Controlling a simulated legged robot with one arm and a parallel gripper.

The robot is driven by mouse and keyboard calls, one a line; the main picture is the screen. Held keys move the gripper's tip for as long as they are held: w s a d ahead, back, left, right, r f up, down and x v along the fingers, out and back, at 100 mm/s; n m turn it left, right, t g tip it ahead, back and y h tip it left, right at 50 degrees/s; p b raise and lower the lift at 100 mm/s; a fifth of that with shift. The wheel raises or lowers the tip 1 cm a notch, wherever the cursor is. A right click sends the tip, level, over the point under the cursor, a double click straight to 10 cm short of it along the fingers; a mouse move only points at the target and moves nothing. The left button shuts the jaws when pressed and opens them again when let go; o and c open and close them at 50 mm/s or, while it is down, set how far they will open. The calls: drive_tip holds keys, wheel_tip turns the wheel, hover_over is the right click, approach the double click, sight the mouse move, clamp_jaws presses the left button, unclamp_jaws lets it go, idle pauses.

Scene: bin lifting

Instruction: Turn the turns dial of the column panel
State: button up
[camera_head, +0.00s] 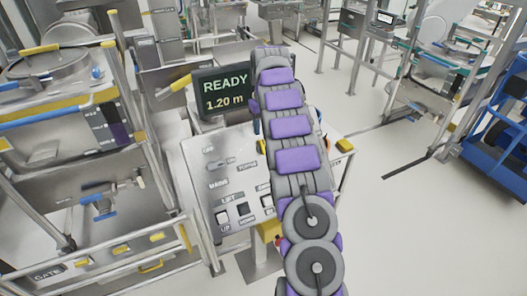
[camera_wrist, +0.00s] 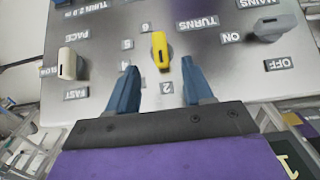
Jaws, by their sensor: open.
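The turns dial (camera_wrist: 160,52) is a yellow pointer knob on the grey column panel (camera_wrist: 95,25), with number labels around it, upside down in the wrist view. My gripper (camera_wrist: 159,68) is open, its two blue fingers apart. The dial lies between and slightly beyond the fingertips in the picture; I see no contact, and the depth gap is hard to tell. In the head view the column panel (camera_head: 200,160) stands behind my arm, which covers its right part.
The pace knob (camera_wrist: 68,63) is left and the mains knob (camera_wrist: 272,27) right of the dial in the wrist view. A display (camera_head: 224,92) reads READY, 1.20 m. A railed steel station (camera_head: 100,190) stands left; open floor (camera_head: 420,230) lies right.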

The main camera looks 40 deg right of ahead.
hover_over(263, 150)
drive_tip(key=d, duration=0.2)
wheel_tip(263, 150, down, 5)
drive_tip(key=shift+f, duration=0.15)
drive_tip(key=f, duration=0.1)
drive_tip(key=a+f, duration=0.1)
drive_tip(key=f, duration=0.2)
drive_tip(key=shift+w+a+f+b, duration=0.1)
drive_tip(key=shift+a+f+b, duration=0.15)
drive_tip(key=shift+a+b, duration=0.15)
drive_tip(key=shift+f, duration=0.45)
drive_tip(key=shift+d+f, duration=0.3)
drive_tip(key=shift+d, duration=0.4)
drive_tip(key=shift+c, duration=0.3)
drive_tip(key=shift+w+a+r, duration=0.1)
drive_tip(key=shift+a+r, duration=0.05)
drive_tip(key=shift+a, duration=0.2)
drive_tip(key=c, duration=0.8)
